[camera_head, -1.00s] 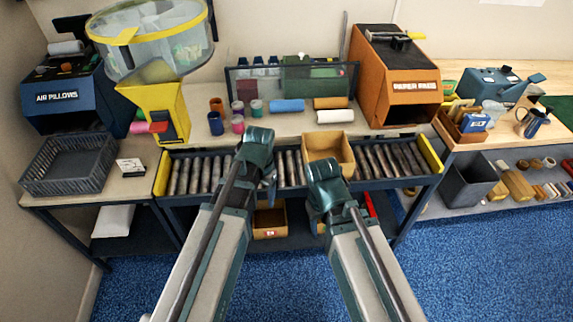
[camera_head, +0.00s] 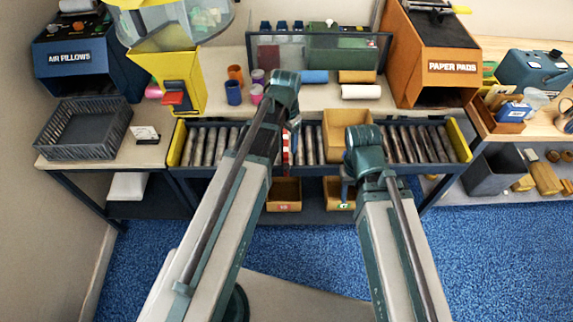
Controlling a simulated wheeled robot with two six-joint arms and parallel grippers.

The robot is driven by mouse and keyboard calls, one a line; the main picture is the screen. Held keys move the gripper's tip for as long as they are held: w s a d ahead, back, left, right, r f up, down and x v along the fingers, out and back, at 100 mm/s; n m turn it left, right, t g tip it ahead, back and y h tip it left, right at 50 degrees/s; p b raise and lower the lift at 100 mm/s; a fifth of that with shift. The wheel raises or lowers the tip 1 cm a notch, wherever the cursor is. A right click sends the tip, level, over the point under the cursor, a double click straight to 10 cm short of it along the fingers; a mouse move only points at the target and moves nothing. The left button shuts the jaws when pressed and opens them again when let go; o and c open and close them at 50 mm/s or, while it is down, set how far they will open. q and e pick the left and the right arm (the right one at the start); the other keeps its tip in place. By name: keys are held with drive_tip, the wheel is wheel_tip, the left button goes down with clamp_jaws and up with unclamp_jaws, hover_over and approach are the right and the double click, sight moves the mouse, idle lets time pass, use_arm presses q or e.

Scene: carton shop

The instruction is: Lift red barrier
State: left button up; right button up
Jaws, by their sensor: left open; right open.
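A narrow red-and-white piece (camera_head: 287,150), likely the red barrier, stands upright across the rollers, just right of my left forearm and partly hidden by it. My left gripper (camera_head: 290,104) is open above the conveyor, left of the open carton; its fingers are mostly hidden by the wrist. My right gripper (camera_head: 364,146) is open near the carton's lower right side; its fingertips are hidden.
A yellow hopper (camera_head: 168,80) and a grey crate (camera_head: 85,135) are at left. The orange paper pads machine (camera_head: 440,67) stands at right. Cups and rolls line the shelf behind the conveyor. Small bins (camera_head: 284,193) sit below. Rollers right of the carton are clear.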

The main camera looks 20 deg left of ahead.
sight(286, 165)
use_arm(q)
wheel_tip(286, 165, down, 12)
drive_tip(key=b, duration=1.1)
drive_tip(key=shift+r, duration=0.1)
drive_tip(key=shift+c, duration=0.3)
clamp_jaws()
idle(0.5)
